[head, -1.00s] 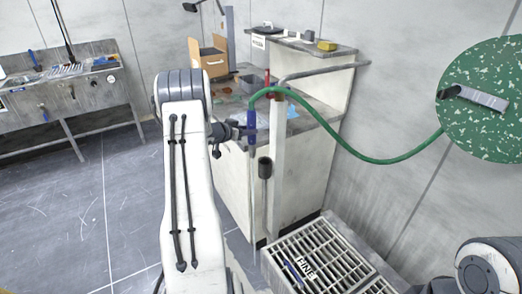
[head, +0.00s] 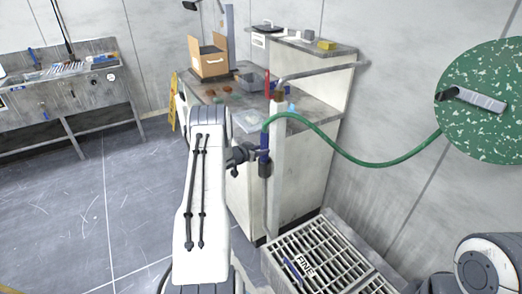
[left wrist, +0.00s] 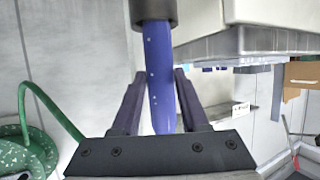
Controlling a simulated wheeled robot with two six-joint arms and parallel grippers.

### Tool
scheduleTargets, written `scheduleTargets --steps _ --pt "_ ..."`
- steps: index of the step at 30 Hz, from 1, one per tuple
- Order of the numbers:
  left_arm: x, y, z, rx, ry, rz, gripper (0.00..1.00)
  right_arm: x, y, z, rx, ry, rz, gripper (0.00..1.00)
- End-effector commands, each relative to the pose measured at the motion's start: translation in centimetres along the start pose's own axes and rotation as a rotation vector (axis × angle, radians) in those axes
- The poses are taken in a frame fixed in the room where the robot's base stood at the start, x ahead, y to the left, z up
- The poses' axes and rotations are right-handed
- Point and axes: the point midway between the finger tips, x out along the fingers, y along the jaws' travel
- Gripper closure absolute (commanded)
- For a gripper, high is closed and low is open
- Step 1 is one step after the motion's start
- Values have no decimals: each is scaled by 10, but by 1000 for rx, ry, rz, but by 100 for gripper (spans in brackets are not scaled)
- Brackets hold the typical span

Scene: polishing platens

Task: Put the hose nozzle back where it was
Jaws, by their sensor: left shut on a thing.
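The hose nozzle is a blue tube (head: 264,141) at the end of the green hose (head: 345,155). My left gripper (head: 257,153) is shut on it beside the near corner of the bench. In the left wrist view the nozzle (left wrist: 160,95) stands between the two fingers (left wrist: 160,76). A dark cup-like holder (head: 265,168) is directly below the nozzle. In the left wrist view, which looks upside down, the nozzle's end runs into or behind this dark holder (left wrist: 154,10); its tip is hidden. My right gripper is out of view.
The bench (head: 237,100) carries a cardboard box (head: 208,62) and small items. A grey bent pipe (head: 325,69) crosses near the hose. A floor grate (head: 325,250) lies below. The green speckled disc (head: 485,125) is at the right. Open floor (head: 70,220) lies left.

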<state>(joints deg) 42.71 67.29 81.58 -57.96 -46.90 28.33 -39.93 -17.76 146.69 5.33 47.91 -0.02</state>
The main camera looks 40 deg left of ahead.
Motion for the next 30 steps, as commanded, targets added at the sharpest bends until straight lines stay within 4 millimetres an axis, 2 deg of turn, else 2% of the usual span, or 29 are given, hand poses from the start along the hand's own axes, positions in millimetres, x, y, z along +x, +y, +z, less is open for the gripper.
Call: scheduleTargets --steps 1,11,12,14,25,30 --pt "2 1 -2 2 3 1 100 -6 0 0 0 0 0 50" --pt "5 2 2 2 3 1 100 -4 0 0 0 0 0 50" --pt "5 2 3 2 1 1 49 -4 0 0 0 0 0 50" --pt "5 2 3 2 1 1 26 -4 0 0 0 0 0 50" --pt "3 2 2 1 1 0 26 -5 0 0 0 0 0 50" --pt "-16 0 2 1 1 -2 26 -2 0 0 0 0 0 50"
